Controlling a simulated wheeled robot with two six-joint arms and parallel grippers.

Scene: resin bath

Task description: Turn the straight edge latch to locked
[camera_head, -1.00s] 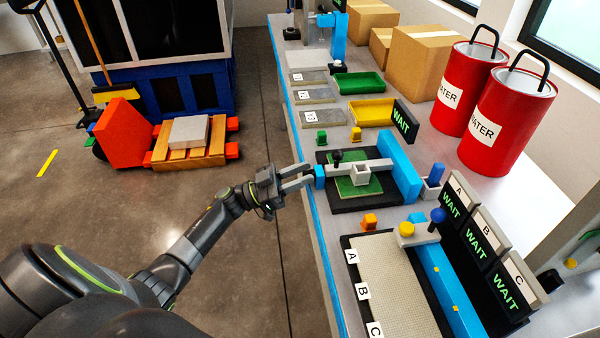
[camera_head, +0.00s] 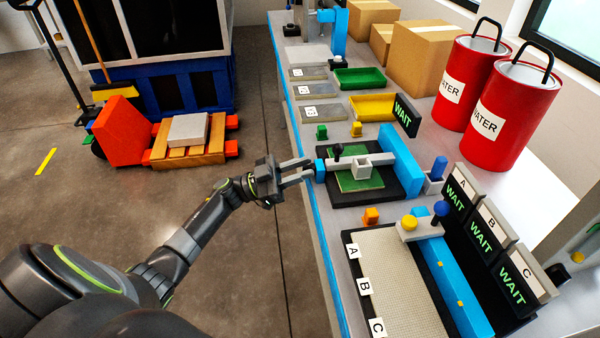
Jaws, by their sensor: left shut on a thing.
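The straight edge is a pale grey bar (camera_head: 376,160) lying across a green board (camera_head: 352,181) on a black base (camera_head: 365,195). A small blue block (camera_head: 320,170) sits at its left end, at the table's near edge; it appears to be the latch. My left gripper (camera_head: 314,168) reaches in from the left and is shut on this blue block. The fingertips partly cover it, so its locked or unlocked position cannot be read. My right gripper is not in view.
A blue upright (camera_head: 400,160) stands at the bar's right end. A beige bed (camera_head: 400,275) marked A, B, C lies in front, with WAIT signs (camera_head: 482,240) beside it. Green (camera_head: 358,78) and yellow (camera_head: 370,107) trays and red water cans (camera_head: 510,115) stand behind.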

